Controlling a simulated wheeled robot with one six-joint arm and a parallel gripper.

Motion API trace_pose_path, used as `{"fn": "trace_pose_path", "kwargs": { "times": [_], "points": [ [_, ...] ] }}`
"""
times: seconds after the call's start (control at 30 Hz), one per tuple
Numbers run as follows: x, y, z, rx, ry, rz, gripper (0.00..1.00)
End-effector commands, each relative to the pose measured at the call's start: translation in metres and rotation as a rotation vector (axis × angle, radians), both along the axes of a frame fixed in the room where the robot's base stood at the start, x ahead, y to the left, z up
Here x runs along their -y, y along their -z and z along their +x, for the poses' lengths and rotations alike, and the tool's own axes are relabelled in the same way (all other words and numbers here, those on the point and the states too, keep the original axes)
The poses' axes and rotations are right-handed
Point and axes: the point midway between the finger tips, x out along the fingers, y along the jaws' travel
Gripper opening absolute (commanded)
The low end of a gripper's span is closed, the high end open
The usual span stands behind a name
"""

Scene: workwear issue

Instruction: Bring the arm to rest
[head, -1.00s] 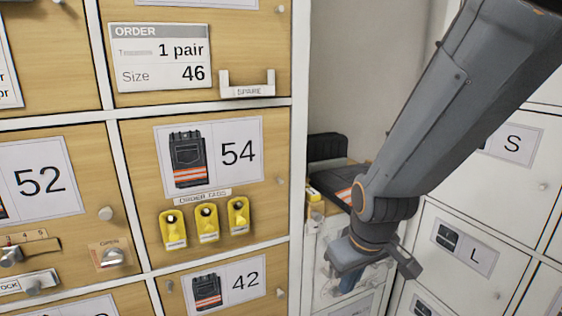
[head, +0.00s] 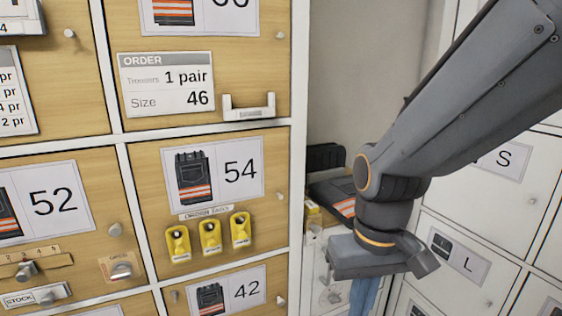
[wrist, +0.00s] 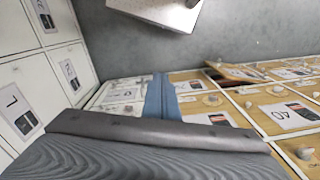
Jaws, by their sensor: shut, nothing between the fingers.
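My gripper (head: 363,297) hangs from my grey arm at the right of the head view, with its blue fingers pointing down and cut off by the bottom edge. In the wrist view the blue fingers (wrist: 160,97) show as one narrow strip, shut together with nothing between them. The gripper is in front of the white lockers, right of the wooden compartments, and appears apart from them.
Wooden compartment doors (head: 144,215) fill the left, with an order card (head: 166,85) and yellow tags (head: 210,236). Folded dark trousers (head: 334,196) lie behind my gripper. White lockers (head: 510,212) stand at right. In the wrist view one wooden front (wrist: 238,73) sits tilted outward.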

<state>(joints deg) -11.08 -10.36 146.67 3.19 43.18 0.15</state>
Motion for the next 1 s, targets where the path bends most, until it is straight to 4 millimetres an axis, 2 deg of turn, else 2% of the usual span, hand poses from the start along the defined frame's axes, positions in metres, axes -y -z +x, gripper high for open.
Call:
{"fn": "trace_pose_path", "kwargs": {
  "times": [0.03, 0.2, 0.43, 0.63, 1.0],
  "points": [
    [0.005, -0.010, -0.001, -0.002, 0.015, -0.003, 0.00],
    [0.024, -0.030, -0.002, -0.005, 0.065, -0.015, 0.00],
    [0.050, -0.052, -0.004, -0.006, 0.131, -0.028, 0.00],
    [0.061, -0.058, -0.005, -0.006, 0.156, -0.034, 0.00],
    [0.062, -0.056, -0.004, -0.006, 0.158, -0.035, 0.00]
  ]
}}
